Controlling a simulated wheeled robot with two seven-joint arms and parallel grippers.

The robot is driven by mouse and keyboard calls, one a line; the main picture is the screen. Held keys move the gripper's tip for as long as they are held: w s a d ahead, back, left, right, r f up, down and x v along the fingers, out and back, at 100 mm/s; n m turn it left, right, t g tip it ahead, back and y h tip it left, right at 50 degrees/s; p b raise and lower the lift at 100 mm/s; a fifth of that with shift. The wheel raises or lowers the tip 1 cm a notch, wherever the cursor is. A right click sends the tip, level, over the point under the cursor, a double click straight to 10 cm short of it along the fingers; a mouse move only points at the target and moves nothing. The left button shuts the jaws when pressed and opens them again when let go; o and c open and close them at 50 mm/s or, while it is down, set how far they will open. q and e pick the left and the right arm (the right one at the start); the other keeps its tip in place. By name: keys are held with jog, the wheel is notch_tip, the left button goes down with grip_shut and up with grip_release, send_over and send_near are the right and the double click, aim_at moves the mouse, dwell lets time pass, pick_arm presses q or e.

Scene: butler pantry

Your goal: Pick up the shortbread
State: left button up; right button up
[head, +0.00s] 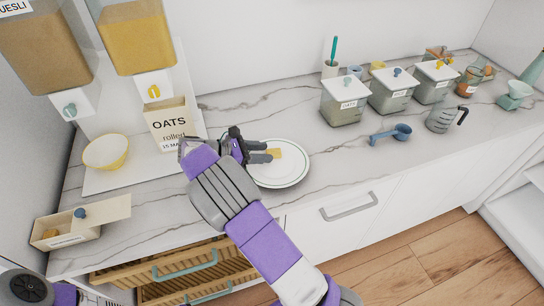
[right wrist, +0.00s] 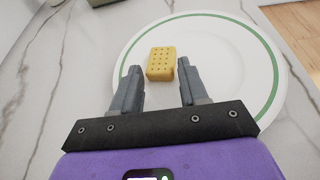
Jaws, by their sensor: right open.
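The shortbread (right wrist: 161,64) is a small golden rectangular biscuit with dots. It lies on a white plate with a green ring (right wrist: 228,55). In the head view the shortbread (head: 275,153) shows just beyond my right fingertips, on the plate (head: 295,172). My right gripper (right wrist: 160,78) is open, low over the plate, with the shortbread just ahead of and partly between its fingertips, not gripped. It also shows in the head view (head: 268,154). Only a part of my left arm shows at the bottom left; its fingers are not visible.
An OATS box (head: 170,127) and a yellow-white bowl (head: 106,152) stand left of the plate. A wooden box (head: 60,236) is at the counter's left front. A blue scoop (head: 391,134) and lidded canisters (head: 345,100) stand right. Drawers with baskets (head: 185,262) are open below.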

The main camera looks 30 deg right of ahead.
jog(key=shift+s+d+f, duration=0.2)
jog(key=shift+f, duration=0.15)
